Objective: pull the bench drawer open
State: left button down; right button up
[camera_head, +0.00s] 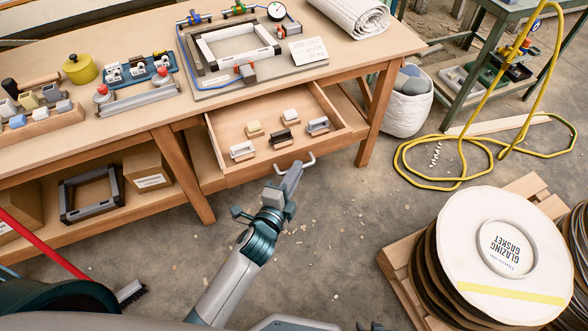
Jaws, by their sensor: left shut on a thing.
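The bench drawer (222,124) stands well out from under the wooden workbench, so its inside shows. Several small white, cream and dark blocks lie in it. A pale bow handle (311,160) is on its front panel. My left gripper (294,172) reaches up from below and is shut on the handle, covering its left part. The drawer front is level and clear of the bench edge. A small dark piece at the bottom edge looks like the tip of my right gripper (376,326); most of it is cut off.
The workbench (125,125) carries a clamp frame, a yellow pot and a paper roll. Spools (505,250) on a pallet stand at the right. A yellow hose (425,185) loops over the floor. The floor (330,235) before the drawer is mostly clear, with small scraps.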

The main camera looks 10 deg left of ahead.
pick_arm(q)
jog(key=c, duration=1.8)
grip_release()
jog(key=shift+c, duration=0.2)
jog(key=shift+s, duration=0.1)
